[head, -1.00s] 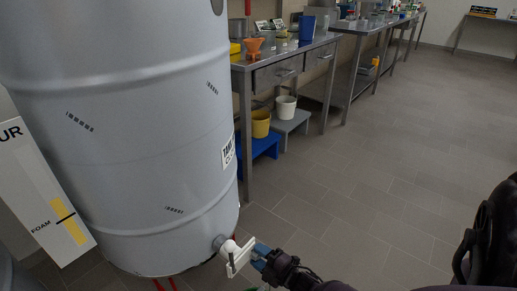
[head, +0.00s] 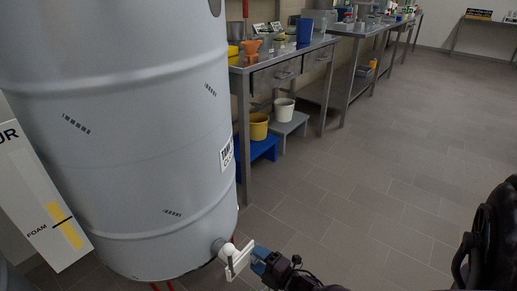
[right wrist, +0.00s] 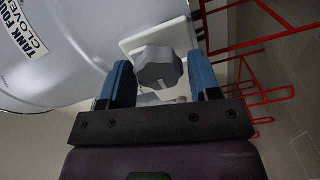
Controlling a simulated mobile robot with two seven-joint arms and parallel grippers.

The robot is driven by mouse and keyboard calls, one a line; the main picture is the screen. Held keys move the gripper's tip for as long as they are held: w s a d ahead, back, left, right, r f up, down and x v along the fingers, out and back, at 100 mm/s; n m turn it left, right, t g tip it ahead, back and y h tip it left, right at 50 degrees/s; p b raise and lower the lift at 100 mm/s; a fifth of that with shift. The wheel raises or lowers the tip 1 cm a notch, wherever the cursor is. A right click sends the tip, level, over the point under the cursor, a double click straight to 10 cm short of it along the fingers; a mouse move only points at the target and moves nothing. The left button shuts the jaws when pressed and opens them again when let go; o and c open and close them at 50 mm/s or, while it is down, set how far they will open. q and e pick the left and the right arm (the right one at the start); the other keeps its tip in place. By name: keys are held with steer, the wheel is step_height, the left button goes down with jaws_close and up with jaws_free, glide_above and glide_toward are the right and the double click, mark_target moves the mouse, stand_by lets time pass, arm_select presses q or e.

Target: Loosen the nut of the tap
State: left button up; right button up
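The tap (head: 232,256) is a white fitting with a flat white plate, low on the side of the large grey tank (head: 130,150). In the right wrist view its nut (right wrist: 158,68) is a grey, lobed knob in front of the white plate (right wrist: 178,38). My right gripper (head: 259,258) is at the tap from the right. In the right wrist view its two blue fingers (right wrist: 163,80) stand apart on either side of the nut, with a narrow gap visible at the right finger. The nut is hidden in the head view. My left gripper is not in view.
Red bars (right wrist: 262,95) of a stand show beside the tap in the right wrist view. A white board (head: 38,205) leans left of the tank. A steel table (head: 285,60) with drawers stands behind. The tiled floor (head: 400,150) on the right is clear.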

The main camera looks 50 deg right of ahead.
steer(key=shift+o, duration=0.9)
steer(key=s+p, duration=0.1)
steer(key=s, duration=0.9)
steer(key=shift+s+d+p, duration=0.35)
steer(key=shift+s+d, duration=0.05)
